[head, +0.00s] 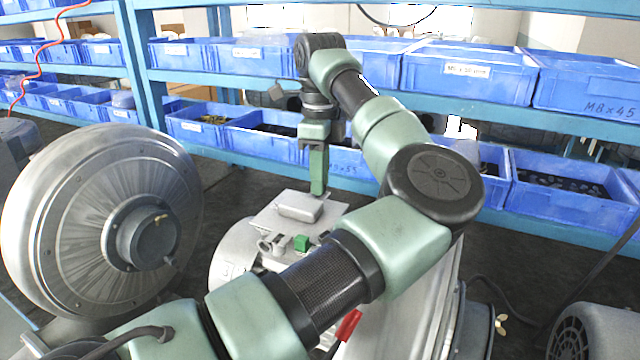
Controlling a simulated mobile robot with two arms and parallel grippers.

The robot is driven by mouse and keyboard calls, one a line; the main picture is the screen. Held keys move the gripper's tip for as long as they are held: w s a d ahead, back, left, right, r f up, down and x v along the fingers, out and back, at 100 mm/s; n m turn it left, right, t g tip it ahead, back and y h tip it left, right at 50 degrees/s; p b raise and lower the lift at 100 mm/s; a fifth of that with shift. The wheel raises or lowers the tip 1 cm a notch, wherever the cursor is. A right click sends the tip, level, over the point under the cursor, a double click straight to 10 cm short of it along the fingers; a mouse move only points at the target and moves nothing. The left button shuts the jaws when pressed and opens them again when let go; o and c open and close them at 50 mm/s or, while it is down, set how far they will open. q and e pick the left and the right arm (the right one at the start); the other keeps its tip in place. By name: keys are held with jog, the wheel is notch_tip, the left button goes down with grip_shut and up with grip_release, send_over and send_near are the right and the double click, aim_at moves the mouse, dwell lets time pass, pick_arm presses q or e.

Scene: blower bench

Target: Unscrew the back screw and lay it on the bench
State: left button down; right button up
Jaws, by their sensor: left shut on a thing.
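My left gripper (318,190) points straight down over the far edge of a flat grey plate (336,211) on top of a grey motor housing (232,258). Its fingers are shut, seen edge-on. The back screw itself is hidden at the fingertips; the grip there fits it, but I cannot see how far it is turned out. A raised silver box (299,207) sits on the plate, just in front of the fingers. A small green block (301,243) is at the plate's near side. My right gripper is not in view.
A large round blower housing (70,220) stands at the left. Blue racks with blue bins (470,72) line the back. The dark bench (225,185) shows bare between blower and motor. A red piece (348,325) shows below my forearm. A brass wing-shaped part (502,322) is at lower right.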

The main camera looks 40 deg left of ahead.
pick_arm(q)
jog(key=n, duration=0.5)
jog(key=shift+p, duration=0.35)
jog(key=c, duration=1.6)
grip_release()
jog(key=shift+o, duration=0.2)
